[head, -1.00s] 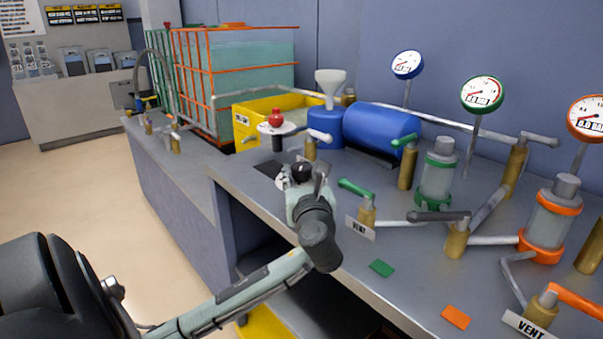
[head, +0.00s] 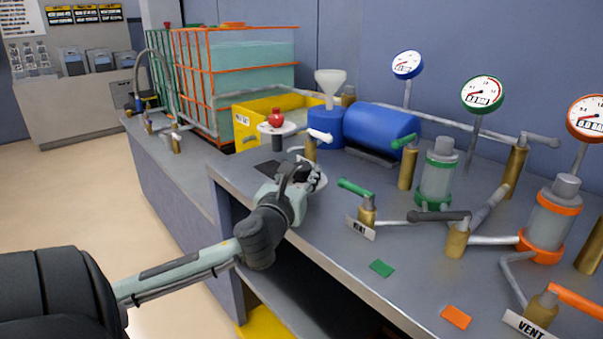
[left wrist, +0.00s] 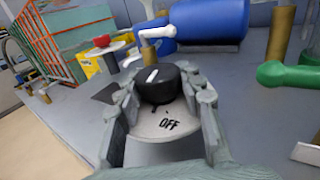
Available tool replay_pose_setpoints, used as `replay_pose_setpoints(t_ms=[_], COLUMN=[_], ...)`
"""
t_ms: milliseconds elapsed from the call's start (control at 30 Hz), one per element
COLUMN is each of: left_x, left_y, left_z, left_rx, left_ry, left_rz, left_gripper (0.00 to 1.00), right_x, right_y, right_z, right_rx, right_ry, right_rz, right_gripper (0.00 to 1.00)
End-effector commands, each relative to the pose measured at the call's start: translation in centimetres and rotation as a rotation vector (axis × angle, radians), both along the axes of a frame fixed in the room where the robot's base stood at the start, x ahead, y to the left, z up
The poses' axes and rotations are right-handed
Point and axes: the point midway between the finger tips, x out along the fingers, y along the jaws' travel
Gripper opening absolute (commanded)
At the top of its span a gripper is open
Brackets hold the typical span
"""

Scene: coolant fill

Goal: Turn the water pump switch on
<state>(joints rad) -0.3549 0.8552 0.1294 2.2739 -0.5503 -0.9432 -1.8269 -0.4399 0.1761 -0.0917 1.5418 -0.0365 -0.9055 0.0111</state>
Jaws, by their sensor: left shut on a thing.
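The water pump switch is a black round knob (left wrist: 158,84) with a white pointer line, set on a round pale plate (left wrist: 165,122). The plate is marked OFF below the knob; no other label shows. The white line points up, away from the OFF mark. My left gripper (left wrist: 160,92) is shut on the knob, with one finger on each side. In the head view my left gripper (head: 300,178) covers most of the switch at the bench's front edge, and part of the plate (head: 320,182) shows at its right. My right gripper is not in view.
A white-handled valve (head: 319,136) and a red button (head: 276,118) stand behind the switch. A green-handled valve (head: 356,188) with a VENT label is to the right. A blue tank (head: 382,128) lies farther back. The floor at left is clear.

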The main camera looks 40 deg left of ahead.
Motion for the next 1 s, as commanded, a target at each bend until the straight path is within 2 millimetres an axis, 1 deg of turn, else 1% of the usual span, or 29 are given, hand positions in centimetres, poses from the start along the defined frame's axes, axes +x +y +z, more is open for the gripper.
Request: replay_pose_setpoints(t_ms=[33, 200, 600, 633, 700, 767, 900, 1000], left_x=[-0.2, -0.1, 0.0, 0.0, 0.0, 0.1, 0.1, 0.1], left_y=[0.1, 0.1, 0.4, 0.3, 0.3, 0.3, 0.3, 0.2], left_z=[-0.3, -0.3, -0.1, -0.2, -0.2, -0.2, -0.2, -0.2], left_rx=[0.005, 0.002, -0.001, 0.000, 0.000, 0.000, 0.001, 0.000], left_ry=[0.009, 0.008, 0.001, 0.000, -0.001, -0.003, -0.003, -0.003], left_rz=[-0.047, -0.206, -0.577, -0.604, -0.664, -0.713, -0.814, -0.873], left_gripper=[0.08, 0.09, 0.09, 0.09, 0.09, 0.09, 0.09, 0.09], right_x=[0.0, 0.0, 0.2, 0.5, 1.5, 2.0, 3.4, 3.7], right_y=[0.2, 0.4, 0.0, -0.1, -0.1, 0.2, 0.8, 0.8], right_z=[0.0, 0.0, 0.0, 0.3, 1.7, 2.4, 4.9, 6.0], right_rx=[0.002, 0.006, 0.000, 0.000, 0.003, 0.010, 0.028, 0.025], right_ry=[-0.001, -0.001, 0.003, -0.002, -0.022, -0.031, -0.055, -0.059], right_rz=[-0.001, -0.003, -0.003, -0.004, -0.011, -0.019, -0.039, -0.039], right_gripper=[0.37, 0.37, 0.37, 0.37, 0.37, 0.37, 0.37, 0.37])
